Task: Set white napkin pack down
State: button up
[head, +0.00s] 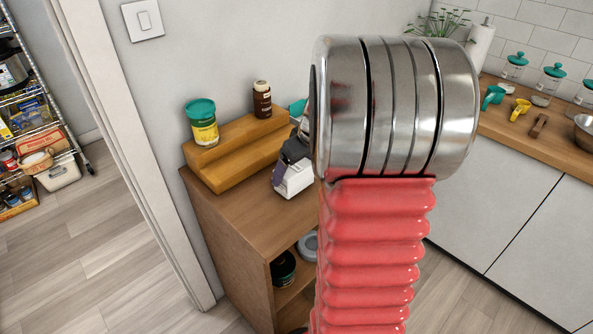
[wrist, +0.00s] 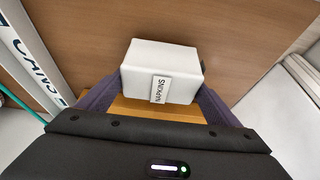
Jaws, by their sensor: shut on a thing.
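The white napkin pack (wrist: 145,68) shows in the wrist view with a "NAPKINS" label on its front. My gripper (wrist: 152,88) is shut on it, one dark purple finger at each side. In the head view, the white pack (head: 295,181) is at the front of the wooden cabinet top (head: 235,209), just before the stepped wooden riser. My gripper (head: 287,170) shows there only in part, because my red and silver arm hides much of it. I cannot tell whether the pack touches the cabinet top.
The wooden riser (head: 217,173) holds a teal-lidded yellow jar (head: 202,122) and a brown bottle (head: 262,99). The cabinet top is bare at front left. A doorframe (head: 133,150) stands left of it, with a wire rack (head: 32,110) beyond. A counter with jars and cups is at right.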

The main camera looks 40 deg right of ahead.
aim_at(295, 167)
notch_tip(295, 167, up, 9)
jog(key=shift+r, duration=0.1)
dwell(0.3)
dwell(0.9)
jog(key=shift+s, duration=0.2)
